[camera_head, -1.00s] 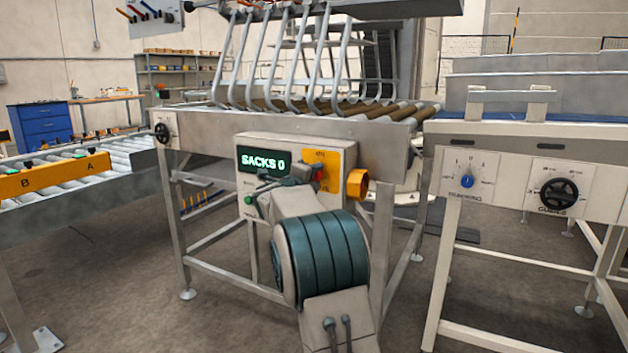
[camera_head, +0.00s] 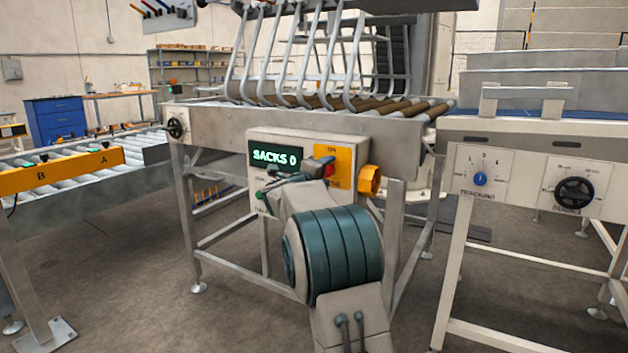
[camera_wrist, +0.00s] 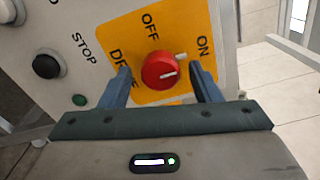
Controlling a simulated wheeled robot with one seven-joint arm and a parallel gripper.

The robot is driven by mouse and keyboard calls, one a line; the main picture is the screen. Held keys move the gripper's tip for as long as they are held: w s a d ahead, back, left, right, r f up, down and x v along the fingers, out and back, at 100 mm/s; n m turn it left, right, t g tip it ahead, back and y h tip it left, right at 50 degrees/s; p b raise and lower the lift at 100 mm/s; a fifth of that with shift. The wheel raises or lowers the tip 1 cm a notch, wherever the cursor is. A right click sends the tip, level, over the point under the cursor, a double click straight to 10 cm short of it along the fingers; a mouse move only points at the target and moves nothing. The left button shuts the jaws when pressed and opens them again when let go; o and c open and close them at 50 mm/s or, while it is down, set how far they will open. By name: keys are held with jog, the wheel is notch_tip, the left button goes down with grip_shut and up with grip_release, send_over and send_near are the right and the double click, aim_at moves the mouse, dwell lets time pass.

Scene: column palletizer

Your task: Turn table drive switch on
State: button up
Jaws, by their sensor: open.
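The table drive switch is a red round knob (camera_wrist: 158,71) on an orange plate (camera_wrist: 150,25) marked OFF, ON and DRIVE. White marks show on and beside the knob, but I cannot tell for sure which label it points to. My gripper (camera_wrist: 160,69) is open, with one blue finger on each side of the knob. A small gap seems to show on both sides, and I cannot tell whether either finger touches. In the head view, the knob (camera_head: 328,168) is partly hidden by my gripper (camera_head: 307,178) at the panel.
The control panel carries a green SACKS 0 display (camera_head: 275,157) and a yellow-orange knob (camera_head: 369,181) at its right side. A black handwheel (camera_head: 574,191) is on the right-hand machine.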

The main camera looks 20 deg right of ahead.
jog(key=p+v, duration=0.2)
jog(key=v, duration=1.1)
jog(key=shift+r, duration=0.1)
